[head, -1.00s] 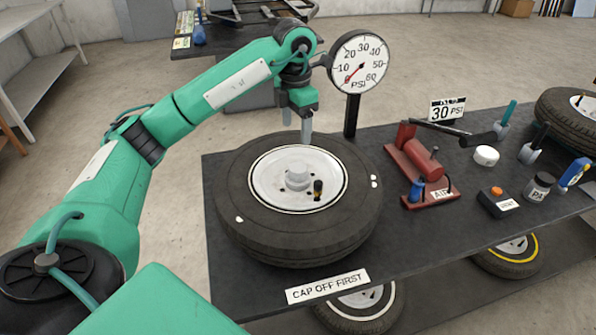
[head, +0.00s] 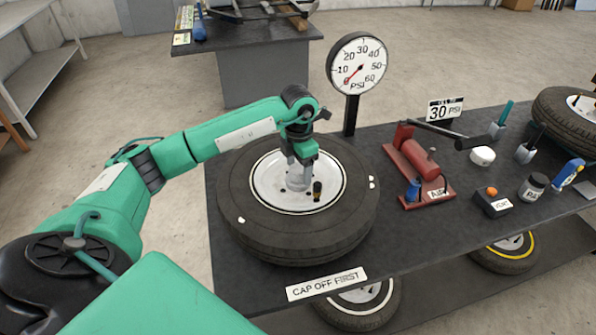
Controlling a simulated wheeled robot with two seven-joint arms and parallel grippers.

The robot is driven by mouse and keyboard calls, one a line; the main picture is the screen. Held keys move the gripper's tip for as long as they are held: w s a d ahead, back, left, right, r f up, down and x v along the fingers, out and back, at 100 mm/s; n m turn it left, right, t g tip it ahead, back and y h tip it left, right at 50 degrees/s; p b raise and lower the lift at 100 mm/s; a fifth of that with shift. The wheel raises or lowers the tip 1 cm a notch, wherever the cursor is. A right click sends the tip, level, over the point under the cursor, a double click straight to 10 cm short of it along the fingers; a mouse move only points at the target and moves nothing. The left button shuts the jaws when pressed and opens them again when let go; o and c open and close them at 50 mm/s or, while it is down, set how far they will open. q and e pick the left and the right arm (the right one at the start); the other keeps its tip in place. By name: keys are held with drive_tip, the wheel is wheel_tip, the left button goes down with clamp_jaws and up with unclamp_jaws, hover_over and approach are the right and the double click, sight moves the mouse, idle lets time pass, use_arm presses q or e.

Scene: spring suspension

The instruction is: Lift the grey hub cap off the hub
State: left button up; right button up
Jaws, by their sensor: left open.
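The grey hub cap (head: 297,182) sits at the centre of the white wheel disc (head: 325,180), inside a black tyre (head: 255,230) lying flat on the dark bench. My left gripper (head: 298,177) points down right over the cap, with its fingers at the cap. The fingers are open. They partly hide the cap, and I cannot tell if they touch it. A small black and brass valve (head: 317,190) stands on the disc just right of the cap. My right gripper is not in view.
A pressure gauge (head: 358,62) on a post stands behind the tyre. A red pump (head: 418,168) stands to the right, with a small box with an orange button (head: 492,202) and a jar (head: 533,187) beyond. A "CAP OFF FIRST" label (head: 326,284) is on the bench's front edge.

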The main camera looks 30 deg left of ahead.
use_arm(q)
drive_tip(key=shift+f, duration=0.55)
drive_tip(key=c, duration=1.1)
drive_tip(key=shift+r, duration=0.65)
wheel_tip(320, 180, up, 10)
drive_tip(key=b, duration=0.3)
wheel_tip(320, 180, up, 8)
hover_over(299, 168)
drive_tip(key=shift+r+p, duration=2.55)
drive_tip(key=shift+r, duration=0.3)
